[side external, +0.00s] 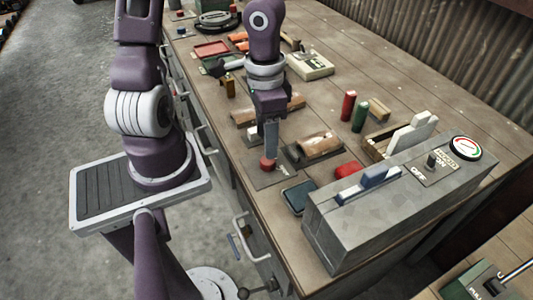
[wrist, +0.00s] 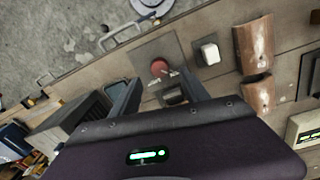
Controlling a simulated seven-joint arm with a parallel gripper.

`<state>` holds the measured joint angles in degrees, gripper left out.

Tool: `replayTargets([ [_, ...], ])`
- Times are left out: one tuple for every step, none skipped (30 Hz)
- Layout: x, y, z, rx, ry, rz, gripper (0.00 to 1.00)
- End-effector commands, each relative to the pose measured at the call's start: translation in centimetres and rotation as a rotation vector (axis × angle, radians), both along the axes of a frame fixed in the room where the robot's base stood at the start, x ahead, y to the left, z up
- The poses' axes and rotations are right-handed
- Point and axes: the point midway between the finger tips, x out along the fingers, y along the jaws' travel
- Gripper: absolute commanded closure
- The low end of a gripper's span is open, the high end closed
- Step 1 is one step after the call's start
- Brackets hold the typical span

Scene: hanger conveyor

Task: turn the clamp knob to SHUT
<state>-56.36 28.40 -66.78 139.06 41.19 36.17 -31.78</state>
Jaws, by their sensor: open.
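The clamp knob is a small red round knob (side external: 267,164) on a dark flat plate (side external: 283,177) near the table's front edge. It also shows in the wrist view as a red disc (wrist: 159,67), with small light marks beside it that are too small to read. My gripper (side external: 270,150) points down over the knob, its fingers just above or around its top. In the wrist view my gripper (wrist: 157,80) is open, with the knob between and slightly beyond the fingertips. I cannot tell whether the fingers touch it.
A brown half-cylinder piece (side external: 318,145) lies on a dark base right of the knob. A red block (side external: 348,170), a dark blue tray (side external: 299,197) and a large grey box (side external: 400,205) with a switch and gauge stand further right. Red and green cylinders (side external: 348,105) stand behind.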

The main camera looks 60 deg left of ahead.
Motion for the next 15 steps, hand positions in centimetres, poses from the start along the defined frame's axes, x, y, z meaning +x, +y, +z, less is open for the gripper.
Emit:
replayTargets([
  [-0.2, -0.2, -0.8, -0.003, 0.006, -0.008, 0.47],
  [-0.2, -0.3, -1.4, -0.002, 0.007, -0.009, 0.47],
  [-0.2, -0.3, -2.1, -0.002, 0.007, -0.009, 0.47],
  [-0.2, -0.3, -2.7, -0.002, 0.007, -0.009, 0.47],
  [-0.2, -0.4, -3.2, -0.002, 0.007, -0.009, 0.47],
  [-0.2, -0.4, -3.8, -0.002, 0.007, -0.009, 0.47],
  [-0.2, -0.4, -4.2, -0.002, 0.006, -0.007, 0.47],
  [-0.2, -0.4, -4.6, 0.000, 0.006, -0.006, 0.47],
  [-0.2, -0.4, -5.0, 0.000, 0.006, -0.005, 0.47],
  [-0.2, -0.4, -5.2, 0.000, 0.006, -0.005, 0.47],
  [-0.2, -0.4, -5.4, 0.000, 0.005, -0.004, 0.47],
  [-0.2, -0.4, -5.6, 0.000, 0.004, -0.004, 0.47],
  [-0.2, -0.4, -5.7, 0.000, 0.004, -0.003, 0.47],
  [-0.2, -0.4, -5.7, 0.000, 0.004, -0.003, 0.47],
  [-0.2, -0.4, -5.7, 0.001, 0.004, -0.003, 0.47],
])
